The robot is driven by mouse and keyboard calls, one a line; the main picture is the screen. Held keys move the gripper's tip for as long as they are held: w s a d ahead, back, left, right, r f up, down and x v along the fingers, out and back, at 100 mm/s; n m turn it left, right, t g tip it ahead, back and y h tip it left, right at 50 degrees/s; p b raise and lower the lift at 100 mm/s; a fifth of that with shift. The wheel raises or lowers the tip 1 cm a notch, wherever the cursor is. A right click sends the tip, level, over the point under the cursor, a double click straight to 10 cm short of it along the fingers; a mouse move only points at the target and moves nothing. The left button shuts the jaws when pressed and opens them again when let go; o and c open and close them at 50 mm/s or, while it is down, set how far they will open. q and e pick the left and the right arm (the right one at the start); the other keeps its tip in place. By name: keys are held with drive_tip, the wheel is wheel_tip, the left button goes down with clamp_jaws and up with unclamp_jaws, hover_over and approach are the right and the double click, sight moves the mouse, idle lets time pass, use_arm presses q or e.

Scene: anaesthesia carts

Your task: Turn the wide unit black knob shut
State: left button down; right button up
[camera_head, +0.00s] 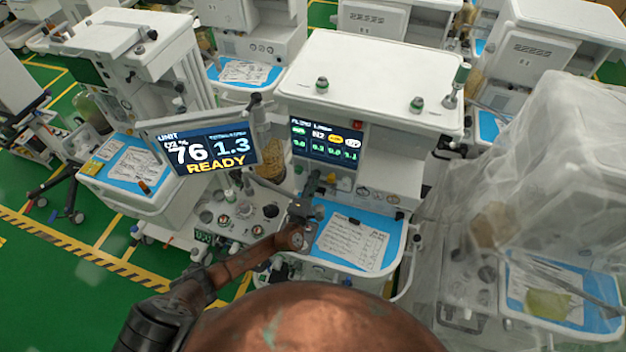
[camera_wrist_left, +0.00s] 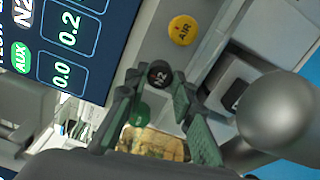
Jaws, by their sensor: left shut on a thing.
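The wide unit (camera_head: 370,75) is the white cart with a broad top in the middle of the head view. Its black knob (camera_wrist_left: 160,74), marked N2, shows in the left wrist view between a yellow AIR knob (camera_wrist_left: 184,30) and a green knob (camera_wrist_left: 139,112). My left gripper (camera_head: 314,186) reaches the unit's front below its screen. In the left wrist view its two dark green fingers (camera_wrist_left: 157,82) are shut on the black knob, one on each side. The gripper hides the knob in the head view. My right gripper is not in view.
The unit's screen (camera_head: 325,140) is close above the gripper. A blue shelf with a paper sheet (camera_head: 350,242) lies below and to the right. A READY monitor (camera_head: 200,143) hangs at left. A plastic-covered cart (camera_head: 560,150) stands close on the right. Green floor (camera_head: 50,290) is clear at left.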

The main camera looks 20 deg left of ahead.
use_arm(q)
drive_tip(key=shift+f, duration=0.1)
idle(0.4)
drive_tip(key=c, duration=1.7)
unclamp_jaws()
drive_tip(key=shift+o, duration=0.2)
